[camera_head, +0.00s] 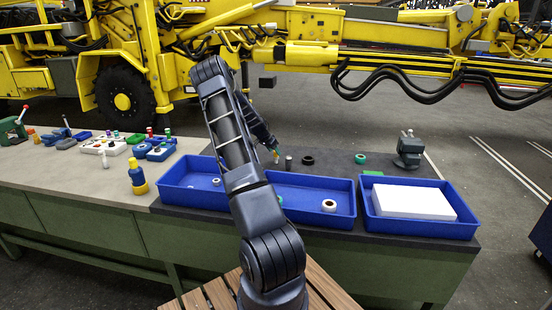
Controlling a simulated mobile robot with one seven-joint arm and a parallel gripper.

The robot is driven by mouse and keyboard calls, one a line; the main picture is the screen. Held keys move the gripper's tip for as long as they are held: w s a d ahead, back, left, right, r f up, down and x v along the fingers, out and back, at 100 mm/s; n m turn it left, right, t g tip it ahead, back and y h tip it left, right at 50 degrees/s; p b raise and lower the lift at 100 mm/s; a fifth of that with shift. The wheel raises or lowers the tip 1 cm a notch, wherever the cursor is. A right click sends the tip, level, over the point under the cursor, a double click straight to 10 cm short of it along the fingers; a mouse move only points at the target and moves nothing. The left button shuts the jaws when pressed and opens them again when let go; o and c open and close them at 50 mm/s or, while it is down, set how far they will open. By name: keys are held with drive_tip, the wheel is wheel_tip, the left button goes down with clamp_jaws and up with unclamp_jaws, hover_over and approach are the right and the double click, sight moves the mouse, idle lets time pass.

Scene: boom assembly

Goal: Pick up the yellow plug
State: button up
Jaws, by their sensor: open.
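My gripper (274,148) is open at the end of my arm, above the dark bench top behind the blue trays. A very small yellow-orange and green spot (276,154) shows at its fingertips; it is too small to tell whether it is a plug or part of the gripper. My arm hides part of the trays and bench.
Blue trays (182,197) line the front; the right one holds a white block (413,202). A grey cylinder (289,163), a black ring (308,160), a green ring (360,158) and a vise (409,150) stand behind. A yellow machine (300,55) fills the back.

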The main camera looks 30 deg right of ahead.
sight(276, 157)
drive_tip(key=x, duration=0.5)
drive_tip(key=shift+d+r, duration=0.1)
drive_tip(key=shift+d, duration=0.1)
drive_tip(key=shift+c, duration=0.4)
clamp_jaws()
